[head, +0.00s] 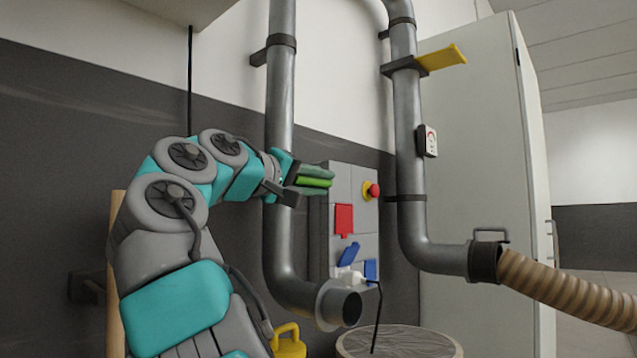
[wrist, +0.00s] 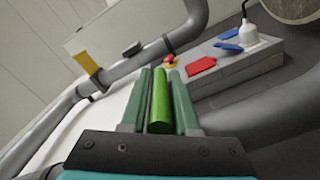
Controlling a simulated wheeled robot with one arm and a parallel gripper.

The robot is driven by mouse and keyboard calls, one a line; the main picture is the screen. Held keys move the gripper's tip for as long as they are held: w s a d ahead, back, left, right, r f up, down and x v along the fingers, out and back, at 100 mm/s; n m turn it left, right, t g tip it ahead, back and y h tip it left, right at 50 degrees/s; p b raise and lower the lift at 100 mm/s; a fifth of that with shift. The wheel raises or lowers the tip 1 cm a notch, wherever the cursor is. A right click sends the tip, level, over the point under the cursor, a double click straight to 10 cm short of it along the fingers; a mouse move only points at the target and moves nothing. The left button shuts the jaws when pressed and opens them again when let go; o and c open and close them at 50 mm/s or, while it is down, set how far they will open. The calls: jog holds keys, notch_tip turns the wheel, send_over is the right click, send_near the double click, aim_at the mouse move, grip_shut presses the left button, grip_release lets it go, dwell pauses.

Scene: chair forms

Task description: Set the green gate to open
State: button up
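My gripper (head: 316,178) reaches right, in front of the left grey pipe (head: 280,100) and beside the grey control box. Its dark green fingers are closed around a bright green bar, which I take to be the green gate (head: 313,183). In the wrist view the green gate (wrist: 160,100) fills the space between the fingers of my gripper (wrist: 162,88) and lies along them. Where it meets the pipe is hidden, so I cannot tell its position in the pipe.
The right pipe (head: 408,130) carries a yellow gate (head: 443,58). The control box (head: 340,235) has a red knob (head: 374,190), a red flap (head: 344,219) and blue flaps (head: 349,254). A ribbed hose (head: 565,287) and a round drum (head: 400,343) stand lower right.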

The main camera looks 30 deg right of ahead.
grip_shut()
dwell(1.0)
